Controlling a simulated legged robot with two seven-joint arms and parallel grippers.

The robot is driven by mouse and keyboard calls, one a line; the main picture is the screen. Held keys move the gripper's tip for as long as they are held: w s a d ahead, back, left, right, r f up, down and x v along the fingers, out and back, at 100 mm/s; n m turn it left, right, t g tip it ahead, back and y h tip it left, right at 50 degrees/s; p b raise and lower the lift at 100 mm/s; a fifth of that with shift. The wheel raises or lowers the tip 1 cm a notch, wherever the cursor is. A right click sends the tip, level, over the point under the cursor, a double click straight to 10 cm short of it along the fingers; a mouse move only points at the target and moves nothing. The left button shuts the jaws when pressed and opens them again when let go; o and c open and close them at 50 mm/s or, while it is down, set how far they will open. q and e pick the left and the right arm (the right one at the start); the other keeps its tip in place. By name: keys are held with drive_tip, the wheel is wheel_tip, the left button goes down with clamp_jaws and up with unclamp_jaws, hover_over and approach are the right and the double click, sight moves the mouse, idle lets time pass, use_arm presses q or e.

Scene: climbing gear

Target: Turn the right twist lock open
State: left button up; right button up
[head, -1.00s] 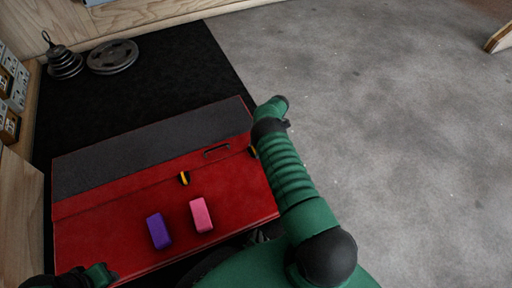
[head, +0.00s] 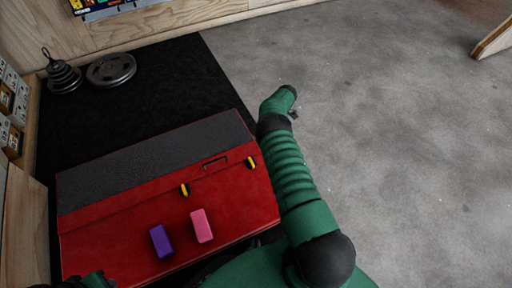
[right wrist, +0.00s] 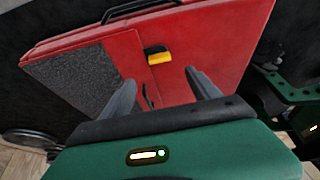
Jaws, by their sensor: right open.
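The right twist lock (head: 251,162), yellow and black, is on the right part of the red case (head: 130,240) in the head view. The left twist lock (head: 185,190) is the same kind. In the right wrist view a yellow and black lock (right wrist: 158,55) lies beyond and between the fingertips of my right gripper (right wrist: 160,85); it seems to be the right one. The gripper is open, with nothing between its fingers, and apart from the lock. In the head view my forearm hides this gripper. Only part of my left arm shows at the bottom left.
A pink block (head: 201,226) and a purple block (head: 161,241) sit at the case's near side. A dark handle (head: 215,162) lies between the locks. Weight plates (head: 110,69) lie on the black mat (head: 165,85) behind. The grey floor on the right is clear.

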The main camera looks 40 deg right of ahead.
use_arm(q)
drive_tip(key=shift+w+p+v, duration=0.25)
drive_tip(key=shift+p+v, duration=0.35)
drive_tip(key=shift+v, duration=0.45)
use_arm(e)
drive_tip(key=v, duration=0.4)
drive_tip(key=shift+d+r, duration=0.1)
drive_tip(key=shift+r, duration=0.15)
use_arm(q)
drive_tip(key=shift+r, duration=0.1)
